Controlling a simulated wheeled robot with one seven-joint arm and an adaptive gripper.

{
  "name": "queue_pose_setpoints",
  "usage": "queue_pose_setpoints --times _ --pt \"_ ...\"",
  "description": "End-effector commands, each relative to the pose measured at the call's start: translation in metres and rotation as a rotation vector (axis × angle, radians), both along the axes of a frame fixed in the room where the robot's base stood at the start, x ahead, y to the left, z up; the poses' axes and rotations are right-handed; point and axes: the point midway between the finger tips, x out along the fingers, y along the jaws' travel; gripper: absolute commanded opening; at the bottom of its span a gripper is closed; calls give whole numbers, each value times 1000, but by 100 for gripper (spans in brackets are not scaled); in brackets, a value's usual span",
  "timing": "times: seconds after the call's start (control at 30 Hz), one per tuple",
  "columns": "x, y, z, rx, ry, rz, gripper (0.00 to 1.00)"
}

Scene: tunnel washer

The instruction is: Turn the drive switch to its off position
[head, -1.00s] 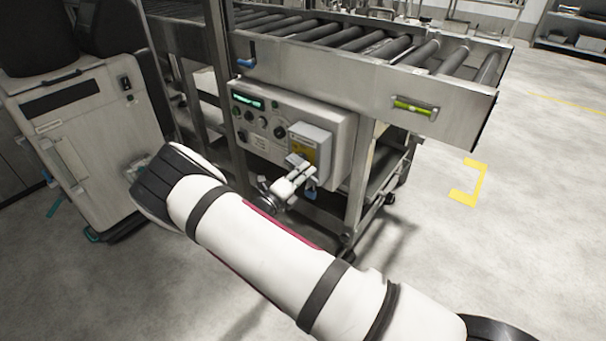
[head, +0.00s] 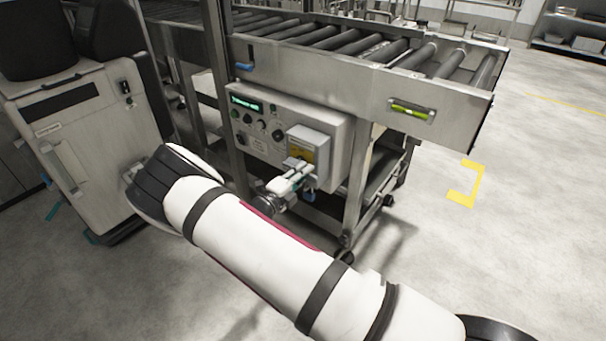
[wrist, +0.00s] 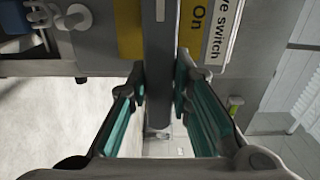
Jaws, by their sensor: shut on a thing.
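The drive switch (wrist: 160,35) shows in the wrist view as a grey handle in front of a yellow plate. "On" is printed to its right, beside a white label ending in "ve switch". In the head view its yellow plate (head: 297,148) sits below a grey hood on the control box. My gripper (wrist: 160,92) has its teal-padded fingers on either side of the handle, shut on it. In the head view my gripper (head: 301,172) reaches the plate from the front, and its fingers hide most of the handle.
The control box (head: 262,145) carries knobs, buttons and a green display under a roller conveyor (head: 375,45). A conveyor leg (head: 354,190) stands just right of the box. A white cabinet (head: 95,150) stands at left. Open floor lies at right.

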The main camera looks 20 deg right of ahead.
Motion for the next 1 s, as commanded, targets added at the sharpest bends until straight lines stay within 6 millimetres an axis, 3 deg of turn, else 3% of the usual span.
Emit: queue_pose_setpoints --times 0.07,0.1,0.2,0.57,0.73,1.0 --pt "0 3 -2 1 8 6 0" --pt "0 3 -2 1 8 6 22" --pt "0 2 -2 1 7 5 40" --pt "-2 4 -1 0 2 3 40" --pt "-15 22 -1 1 3 5 40" --pt "-47 67 -1 1 4 6 40"
